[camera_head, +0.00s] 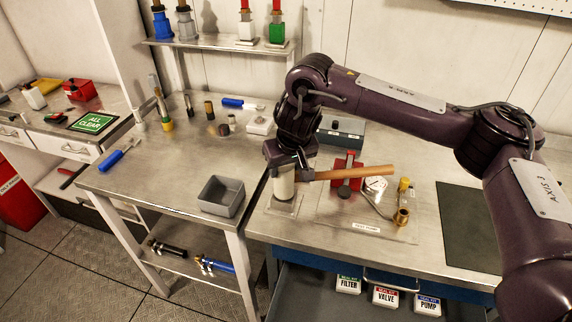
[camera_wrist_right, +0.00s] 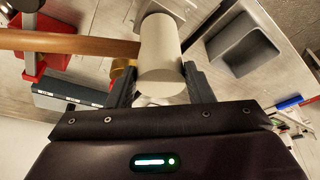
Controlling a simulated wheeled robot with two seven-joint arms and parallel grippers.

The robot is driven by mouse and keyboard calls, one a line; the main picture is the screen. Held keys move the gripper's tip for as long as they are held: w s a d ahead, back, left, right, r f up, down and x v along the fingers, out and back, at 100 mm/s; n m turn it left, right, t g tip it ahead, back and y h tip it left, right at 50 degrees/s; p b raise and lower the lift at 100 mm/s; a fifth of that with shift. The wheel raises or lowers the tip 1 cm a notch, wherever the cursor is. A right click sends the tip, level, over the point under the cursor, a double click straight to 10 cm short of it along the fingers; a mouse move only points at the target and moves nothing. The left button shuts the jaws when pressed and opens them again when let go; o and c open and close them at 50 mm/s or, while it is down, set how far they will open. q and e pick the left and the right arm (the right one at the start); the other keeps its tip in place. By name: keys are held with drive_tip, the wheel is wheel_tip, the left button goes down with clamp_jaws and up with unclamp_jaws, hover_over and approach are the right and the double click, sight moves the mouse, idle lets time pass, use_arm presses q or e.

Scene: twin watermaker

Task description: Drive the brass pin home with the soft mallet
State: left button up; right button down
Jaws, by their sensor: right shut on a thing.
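My right gripper (camera_head: 288,160) is shut on the soft mallet, which has a pale cylindrical head (camera_head: 284,184) and a wooden handle (camera_head: 350,173) pointing right. In the right wrist view the fingers (camera_wrist_right: 160,88) sit on either side of the pale head (camera_wrist_right: 162,58), and the handle (camera_wrist_right: 70,44) runs left. In the head view the head hangs upright over a small clear plate (camera_head: 278,208) near the workbench's left front edge. I cannot tell whether they touch. I cannot make out the brass pin; the mallet may hide it. My left gripper is out of view.
Right of the mallet are a red fixture (camera_head: 347,172), a gauge (camera_head: 376,184) and a brass fitting (camera_head: 402,217). A grey bin (camera_head: 222,196) stands on the left table. A dark mat (camera_head: 470,225) lies right. An open drawer (camera_head: 320,290) juts out below.

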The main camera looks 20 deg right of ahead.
wheel_tip(320, 180, up, 7)
drive_tip(key=p, duration=0.7)
drive_tip(key=shift+r, duration=0.15)
idle(0.4)
